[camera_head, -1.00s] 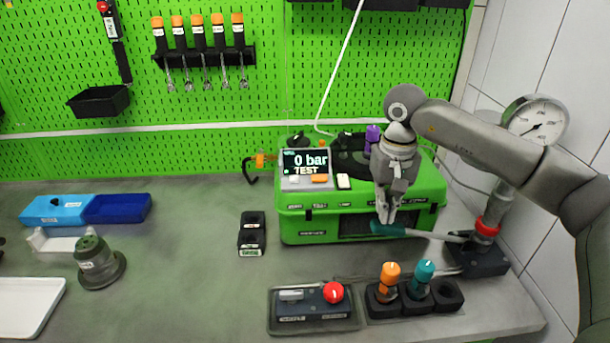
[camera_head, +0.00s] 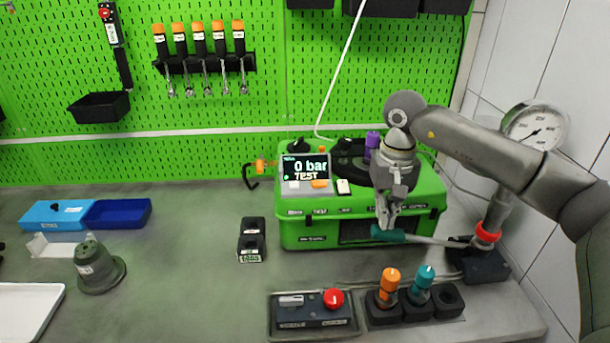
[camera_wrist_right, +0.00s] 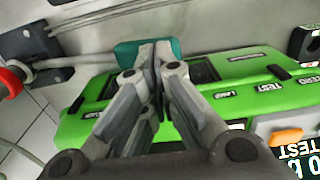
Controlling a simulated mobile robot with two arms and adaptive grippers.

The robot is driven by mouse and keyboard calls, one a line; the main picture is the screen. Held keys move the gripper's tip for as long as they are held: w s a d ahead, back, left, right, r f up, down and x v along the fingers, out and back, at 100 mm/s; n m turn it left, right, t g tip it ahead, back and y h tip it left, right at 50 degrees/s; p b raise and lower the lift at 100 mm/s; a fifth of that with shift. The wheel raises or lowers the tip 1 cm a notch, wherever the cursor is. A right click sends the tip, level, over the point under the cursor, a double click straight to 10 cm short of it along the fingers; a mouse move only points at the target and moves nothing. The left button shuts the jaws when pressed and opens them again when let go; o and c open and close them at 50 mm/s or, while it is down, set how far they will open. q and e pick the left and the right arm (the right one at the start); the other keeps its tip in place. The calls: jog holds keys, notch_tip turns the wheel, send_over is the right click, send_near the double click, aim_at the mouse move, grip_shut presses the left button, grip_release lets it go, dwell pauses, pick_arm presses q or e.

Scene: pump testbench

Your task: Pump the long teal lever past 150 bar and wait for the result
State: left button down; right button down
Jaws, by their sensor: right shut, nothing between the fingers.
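The long lever has a teal grip (camera_head: 388,235) and a metal rod running right to the pump base (camera_head: 480,262) beside the red collar (camera_head: 488,232). The grip also shows in the wrist view (camera_wrist_right: 178,48). My right gripper (camera_head: 387,224) points down, shut and empty, with its fingertips at the top of the grip; in the wrist view its fingertips (camera_wrist_right: 157,52) overlap the grip. I cannot tell if they touch. The display (camera_head: 306,167) on the green case (camera_head: 300,235) reads 0 bar and TEST. The round gauge (camera_head: 536,127) stands behind my right arm. My left gripper is not in view.
The green case stands right behind the lever. In front are a box with a red button (camera_head: 333,298) and a black holder (camera_head: 448,297) with orange and teal-topped items. A black block (camera_head: 251,240) stands left of the case.

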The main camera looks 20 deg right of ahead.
jog(key=shift+f, duration=0.2)
notch_tip(320, 180, down, 8)
jog(key=b, duration=0.6)
jog(key=shift+a, duration=0.45)
dwell(0.5)
jog(key=shift+w, duration=0.1)
jog(key=shift+d+r+p, duration=0.15)
jog(key=shift+r+p, duration=0.6)
jog(key=shift+r, duration=0.4)
jog(key=shift+d+r+p, duration=0.2)
jog(key=shift+r+p, duration=0.5)
jog(key=shift+r, duration=0.4)
jog(key=shift+d+r+p, duration=0.15)
jog(key=shift+r+p, duration=0.6)
jog(key=shift+r, duration=0.4)
jog(key=shift+f, duration=0.2)
